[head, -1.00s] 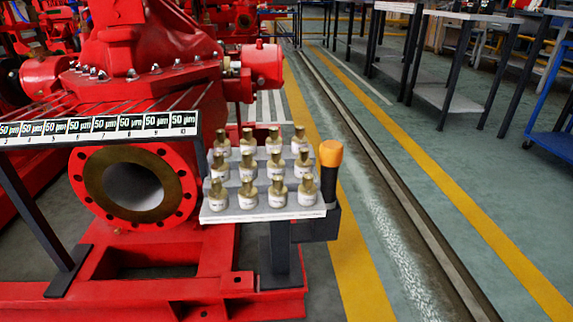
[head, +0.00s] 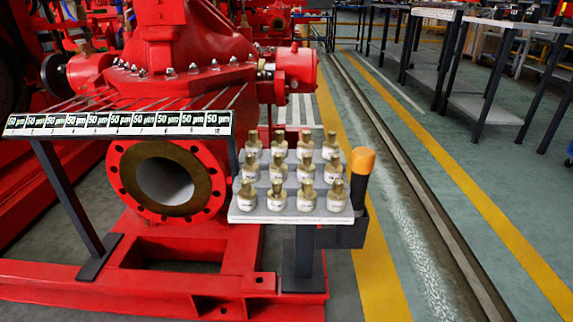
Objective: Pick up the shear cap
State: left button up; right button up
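No part in view is marked plainly as the shear cap. Several small white-bodied pieces with brass tops, one of them at the front left (head: 247,196), stand upright in rows on a white stepped rack (head: 290,217). Their labels are too small to read. A black cylinder with an orange top (head: 362,161) stands upright in a dark holder at the rack's right side. Neither of my grippers is in view.
A red pump with a round flange (head: 116,190) stands behind and left of the rack. A strip of "50 µm" labels (head: 120,124) on a dark stand crosses in front of it. The floor to the right is clear up to grey workbenches (head: 487,107).

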aim_at(277, 197)
jog(key=i+j+z, duration=0.25)
jog(key=i, duration=0.15)
jog(key=i+j+z, duration=0.1)
jog(key=i+z, duration=0.2)
jog(key=i, duration=0.15)
